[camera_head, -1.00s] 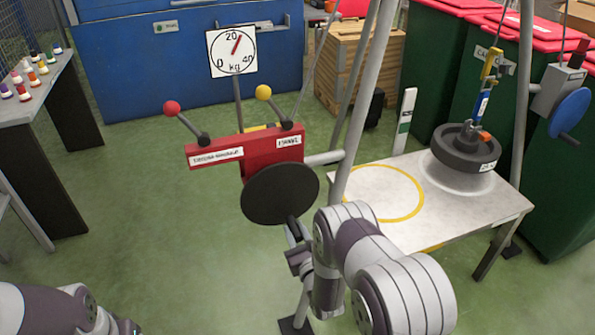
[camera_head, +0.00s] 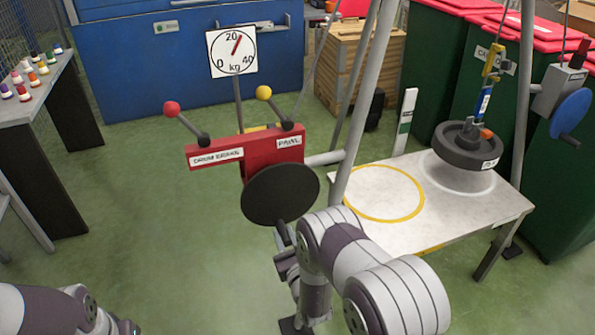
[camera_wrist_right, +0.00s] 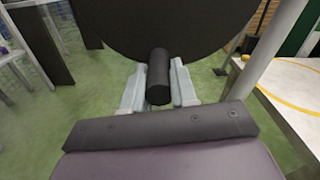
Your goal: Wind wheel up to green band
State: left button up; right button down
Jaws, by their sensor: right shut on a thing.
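A dark wheel (camera_head: 466,150) hangs from a yellow hook (camera_head: 491,62) and a blue strap (camera_head: 485,102) over the right part of a white table (camera_head: 385,222). It looks slightly clear of the tabletop. A white post (camera_head: 405,125) with a green band stands behind the table, left of the wheel. A black crank disc (camera_head: 280,194) sits below a red lever block (camera_head: 246,153). My right gripper (camera_head: 284,236) is shut on the disc's black handle (camera_wrist_right: 158,76), at the disc's lower edge. My left arm shows at the bottom left; its gripper is out of view.
A dial (camera_head: 232,52) reads a little above 20 kg. Red (camera_head: 171,108) and yellow (camera_head: 263,93) knobbed levers rise from the red block. Grey frame legs (camera_head: 363,100) stand close to my right arm. A blue handwheel (camera_head: 570,113) is at far right. Green floor is open at left.

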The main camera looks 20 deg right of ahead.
jog(key=shift+a+r, duration=0.2)
jog(key=shift+a, duration=0.1)
jog(key=shift+a, duration=0.15)
jog(key=shift+a+r+p, duration=0.2)
jog(key=shift+a+r, duration=0.05)
jog(key=shift+a, duration=0.3)
jog(key=shift+a+r+p, duration=0.15)
jog(key=shift+a+r, duration=0.1)
jog(key=shift+a, duration=0.3)
jog(key=shift+w+a+r, duration=0.1)
jog(key=shift+a+r+p, duration=0.55)
jog(key=shift+a+r, duration=0.15)
jog(key=shift+a, duration=0.3)
